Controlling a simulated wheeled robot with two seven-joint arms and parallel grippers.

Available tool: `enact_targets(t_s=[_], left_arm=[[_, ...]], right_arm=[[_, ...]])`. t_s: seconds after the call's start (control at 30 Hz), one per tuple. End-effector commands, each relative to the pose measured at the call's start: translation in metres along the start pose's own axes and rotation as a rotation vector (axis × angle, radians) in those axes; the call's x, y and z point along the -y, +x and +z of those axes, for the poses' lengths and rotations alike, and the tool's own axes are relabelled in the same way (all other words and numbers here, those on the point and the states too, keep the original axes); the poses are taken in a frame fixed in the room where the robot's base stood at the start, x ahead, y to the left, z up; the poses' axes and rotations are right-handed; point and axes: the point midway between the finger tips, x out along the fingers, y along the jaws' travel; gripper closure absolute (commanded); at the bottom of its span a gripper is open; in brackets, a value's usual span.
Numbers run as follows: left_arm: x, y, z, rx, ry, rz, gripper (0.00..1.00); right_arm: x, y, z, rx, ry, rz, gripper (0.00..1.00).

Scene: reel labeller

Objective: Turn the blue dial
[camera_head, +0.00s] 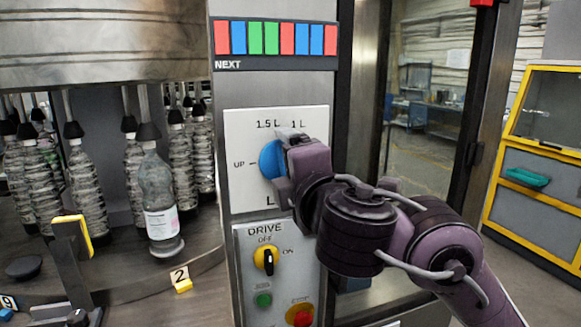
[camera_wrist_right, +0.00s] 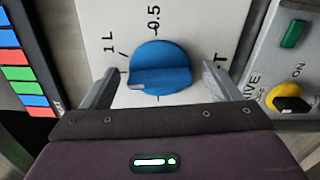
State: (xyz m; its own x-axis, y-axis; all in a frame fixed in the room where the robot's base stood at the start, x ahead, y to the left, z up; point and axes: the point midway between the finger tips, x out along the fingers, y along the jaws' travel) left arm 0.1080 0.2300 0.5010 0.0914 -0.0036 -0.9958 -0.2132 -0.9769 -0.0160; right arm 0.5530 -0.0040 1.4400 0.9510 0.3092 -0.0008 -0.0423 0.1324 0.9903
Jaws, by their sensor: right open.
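The blue dial (camera_head: 269,160) sits on a white plate (camera_head: 240,130) marked UP, 1.5 L and 1 L, with the rest partly hidden. In the right wrist view the dial (camera_wrist_right: 160,62) has a raised grip bar running roughly left to right, with a pale mark at its lower left end. My right gripper (camera_wrist_right: 160,72) is open, one finger on each side of the dial, with visible gaps to it. In the head view my right gripper (camera_head: 285,164) covers the dial's right part. My left gripper is not in view.
Below is the DRIVE panel with a yellow-black switch (camera_head: 264,260), a green button (camera_head: 264,300) and a red button (camera_head: 301,316). A coloured strip (camera_head: 275,38) is above. Bottles stand at left, one labelled (camera_head: 160,200). A glass door is at right.

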Motion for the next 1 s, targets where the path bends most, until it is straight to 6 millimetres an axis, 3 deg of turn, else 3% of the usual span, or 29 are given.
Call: enact_targets(t_s=[0.17,0.63,1.0], left_arm=[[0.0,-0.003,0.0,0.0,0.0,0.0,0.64],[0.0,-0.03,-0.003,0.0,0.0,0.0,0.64],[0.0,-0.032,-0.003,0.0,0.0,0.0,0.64]], right_arm=[[-0.001,-0.006,-0.001,-0.003,0.002,-0.001,0.17],[-0.002,-0.069,-0.001,-0.003,0.002,-0.001,0.17],[0.001,-0.078,0.0,0.0,0.0,0.0,0.17]])
